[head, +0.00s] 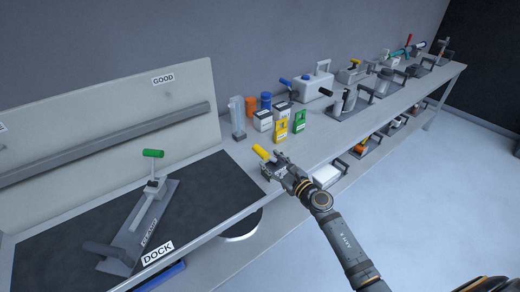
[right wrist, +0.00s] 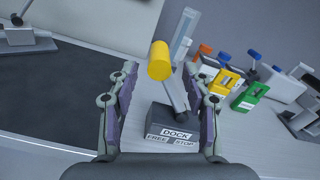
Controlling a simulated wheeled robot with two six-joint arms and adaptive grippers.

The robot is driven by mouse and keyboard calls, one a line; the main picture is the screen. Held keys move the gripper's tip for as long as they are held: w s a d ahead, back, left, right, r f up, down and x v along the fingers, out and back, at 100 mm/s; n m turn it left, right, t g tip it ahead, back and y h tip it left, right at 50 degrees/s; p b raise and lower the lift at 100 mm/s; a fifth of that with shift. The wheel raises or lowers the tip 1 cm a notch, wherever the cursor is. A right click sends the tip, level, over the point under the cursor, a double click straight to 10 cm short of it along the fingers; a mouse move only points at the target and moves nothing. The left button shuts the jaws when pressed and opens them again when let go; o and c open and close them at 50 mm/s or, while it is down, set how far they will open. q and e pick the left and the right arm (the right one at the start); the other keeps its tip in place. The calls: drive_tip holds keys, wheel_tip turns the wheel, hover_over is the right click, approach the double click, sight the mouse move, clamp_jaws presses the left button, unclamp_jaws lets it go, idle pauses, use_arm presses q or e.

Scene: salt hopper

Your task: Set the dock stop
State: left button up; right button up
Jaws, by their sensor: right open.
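The dock stop is a dark grey block (right wrist: 185,120) labelled DOCK, with FREE on the left and STOP on the right, in the right wrist view. A grey lever rises from it to a yellow handle (right wrist: 160,60), leaning toward the left, FREE side in that view. In the head view the yellow handle (head: 260,151) shows at the bench's front edge, with the block mostly hidden by my gripper. My right gripper (head: 279,167) is open; its fingers stand either side of the handle in the wrist view (right wrist: 159,68), and contact cannot be told. My left gripper is out of view.
A dark mat (head: 60,245) with a green-handled clamp (head: 150,205) lies left. A clear upright holder (head: 238,118), orange and blue containers and yellow and green tagged boxes (head: 299,121) stand behind the handle. More fixtures line the bench to the right.

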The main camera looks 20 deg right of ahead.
sight(261, 152)
drive_tip(key=x, duration=0.6)
drive_tip(key=shift+w+a, duration=0.1)
drive_tip(key=shift+w, duration=0.15)
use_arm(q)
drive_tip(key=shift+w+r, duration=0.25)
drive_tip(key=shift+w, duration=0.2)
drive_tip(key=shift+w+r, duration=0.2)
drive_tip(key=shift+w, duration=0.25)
use_arm(e)
drive_tip(key=shift+w+f, duration=0.1)
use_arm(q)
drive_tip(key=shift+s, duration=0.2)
use_arm(e)
clamp_jaws()
